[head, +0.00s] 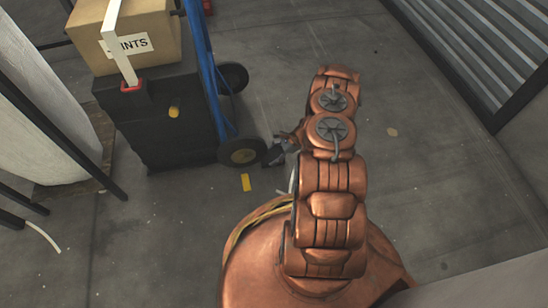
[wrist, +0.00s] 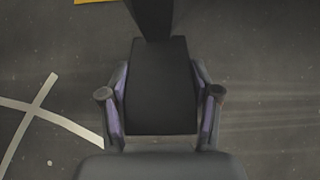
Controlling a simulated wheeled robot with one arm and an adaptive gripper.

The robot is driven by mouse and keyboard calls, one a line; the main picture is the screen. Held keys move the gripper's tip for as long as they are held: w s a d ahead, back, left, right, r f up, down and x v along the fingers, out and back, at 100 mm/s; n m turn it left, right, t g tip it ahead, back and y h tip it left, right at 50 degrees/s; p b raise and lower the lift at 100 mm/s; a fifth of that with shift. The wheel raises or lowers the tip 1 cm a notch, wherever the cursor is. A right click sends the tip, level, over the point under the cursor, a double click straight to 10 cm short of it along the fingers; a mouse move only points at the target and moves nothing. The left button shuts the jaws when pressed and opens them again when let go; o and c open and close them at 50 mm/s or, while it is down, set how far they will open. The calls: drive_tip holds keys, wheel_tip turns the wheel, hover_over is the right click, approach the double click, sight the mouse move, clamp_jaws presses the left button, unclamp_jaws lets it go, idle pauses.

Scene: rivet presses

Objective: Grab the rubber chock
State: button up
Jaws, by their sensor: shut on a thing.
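The rubber chock (wrist: 160,75) is a black, smooth-faced block in the middle of the wrist view. My gripper (wrist: 160,100) has one finger against each side of it and is shut on it. In the head view my gripper (head: 281,150) is low over the floor, just right of the hand truck's wheel. It is partly hidden by my copper arm, and the chock cannot be made out clearly there.
A blue hand truck (head: 203,60) with a black wheel (head: 243,152) stands close left of my gripper. Beside it a cardboard box (head: 125,35) sits on a black case (head: 160,120). A slatted metal panel (head: 490,45) is at upper right. Grey floor (head: 420,150) is open to the right.

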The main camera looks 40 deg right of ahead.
drive_tip(key=shift+c, duration=1)
